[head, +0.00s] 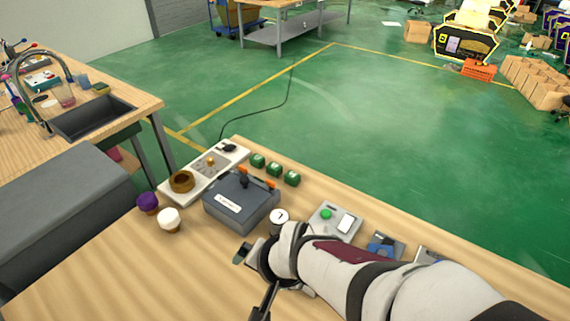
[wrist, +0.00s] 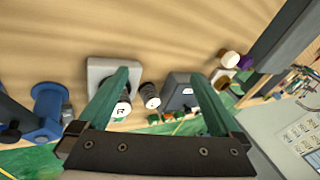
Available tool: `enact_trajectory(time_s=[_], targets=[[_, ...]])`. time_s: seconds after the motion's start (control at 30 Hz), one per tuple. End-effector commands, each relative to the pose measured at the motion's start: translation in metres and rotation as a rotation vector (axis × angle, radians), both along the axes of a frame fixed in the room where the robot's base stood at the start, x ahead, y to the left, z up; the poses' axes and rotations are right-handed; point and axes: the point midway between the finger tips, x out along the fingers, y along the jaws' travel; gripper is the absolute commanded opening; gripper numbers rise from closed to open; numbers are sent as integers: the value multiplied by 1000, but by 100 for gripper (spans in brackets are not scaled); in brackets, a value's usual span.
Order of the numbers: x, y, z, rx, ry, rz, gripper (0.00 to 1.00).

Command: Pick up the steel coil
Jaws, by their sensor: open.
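I cannot identify the steel coil with certainty. In the wrist view a small dark ribbed cylinder with a pale end (wrist: 150,96) shows between the fingers and may be it. A similar pale-capped cylinder marked with a letter (wrist: 122,108) shows beside the left finger. In the head view a white-topped cylinder (head: 279,216) stands right of the grey box. My gripper (wrist: 160,74) is open, with green fingers spread and nothing between them in its grasp. In the head view it is at the left end of my arm, low over the table, partly hidden by the wrist.
A dark grey box (head: 241,201) with a lever stands behind my gripper. A white strip (head: 205,172) carries a brass ring (head: 181,181). Purple (head: 148,202) and white (head: 168,219) knobs stand left. A green-button unit (head: 335,222) is near my arm. The table's front left is clear.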

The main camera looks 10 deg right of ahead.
Motion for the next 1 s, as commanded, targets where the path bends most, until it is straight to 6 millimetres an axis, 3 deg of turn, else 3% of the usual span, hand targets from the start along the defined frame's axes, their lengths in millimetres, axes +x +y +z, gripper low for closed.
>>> enact_trajectory(time_s=[0.03,0.13,0.2,0.3,0.43,0.6,0.67,0.77,1.0], targets=[[27,7,-14,-3,-68,-54,100],[80,5,-35,-58,-265,-215,100],[104,-7,-46,-144,-411,-313,100],[119,-26,-52,-323,-630,-384,100],[114,-37,-44,-561,-861,-350,100],[70,-77,-33,-907,-949,-311,100],[63,-84,-32,-963,-952,-306,100],[59,-87,-48,-992,-951,-299,100],[59,-88,-109,-988,-952,-304,100]])
